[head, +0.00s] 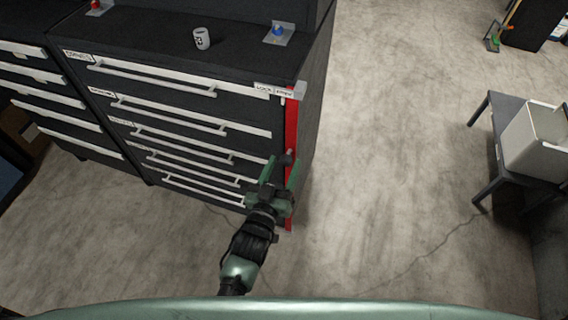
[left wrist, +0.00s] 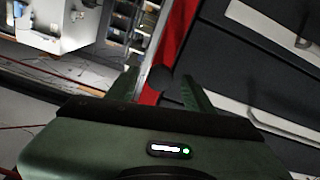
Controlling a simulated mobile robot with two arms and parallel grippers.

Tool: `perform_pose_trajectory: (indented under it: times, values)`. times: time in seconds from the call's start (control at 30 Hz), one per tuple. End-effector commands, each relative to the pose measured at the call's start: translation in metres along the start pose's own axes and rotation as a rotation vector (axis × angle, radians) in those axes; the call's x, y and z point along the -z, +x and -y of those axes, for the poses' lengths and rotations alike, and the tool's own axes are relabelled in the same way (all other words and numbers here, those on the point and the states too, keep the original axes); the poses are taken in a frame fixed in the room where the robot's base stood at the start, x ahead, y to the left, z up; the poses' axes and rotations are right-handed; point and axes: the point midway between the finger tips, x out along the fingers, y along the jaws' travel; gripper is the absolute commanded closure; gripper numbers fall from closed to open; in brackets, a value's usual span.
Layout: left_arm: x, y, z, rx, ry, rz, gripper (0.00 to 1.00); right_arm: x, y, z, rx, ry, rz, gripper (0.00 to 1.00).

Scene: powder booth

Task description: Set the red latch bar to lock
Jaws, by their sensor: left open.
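The red latch bar (head: 291,125) runs upright down the right front corner of the dark drawer cabinet (head: 318,70). A dark knob (head: 286,158) sticks out from the bar below its middle. A small label (head: 274,90) at the bar's top reads something like "LOCK" and "FREE". My left gripper (head: 280,170) is open, its green fingers on either side of the knob. In the left wrist view the red bar (left wrist: 178,38) and the dark knob (left wrist: 160,80) show between and beyond the open fingers. Contact cannot be told. My right gripper is out of view.
Several drawers with pale handles (head: 150,78) fill the cabinet front. A grey table with a pale bin (head: 538,150) stands at the right. The floor between is clear.

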Motion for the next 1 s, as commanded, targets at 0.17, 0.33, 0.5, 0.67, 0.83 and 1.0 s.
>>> perform_pose_trajectory:
  times: [0.17, 0.33, 0.5, 0.67, 0.83, 1.0]
  values:
    - [-0.0002, 0.0073, -0.0001, 0.000, 0.000, 0.001, 0.48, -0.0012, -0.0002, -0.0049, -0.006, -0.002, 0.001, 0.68]
    - [-0.0004, 0.0072, -0.0001, 0.000, -0.001, 0.001, 0.48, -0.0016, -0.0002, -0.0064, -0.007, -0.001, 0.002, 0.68]
    - [-0.0003, 0.0071, -0.0002, 0.000, 0.000, 0.001, 0.90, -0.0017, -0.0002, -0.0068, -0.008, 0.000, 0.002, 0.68]
    - [-0.0003, 0.0070, -0.0002, 0.000, 0.000, 0.001, 1.00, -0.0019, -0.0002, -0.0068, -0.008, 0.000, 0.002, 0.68]
    - [-0.0003, 0.0069, -0.0002, 0.000, 0.000, 0.001, 1.00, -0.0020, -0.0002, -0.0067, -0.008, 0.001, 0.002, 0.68]
    - [-0.0003, 0.0069, -0.0002, 0.000, 0.000, 0.001, 1.00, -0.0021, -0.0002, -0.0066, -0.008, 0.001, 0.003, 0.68]
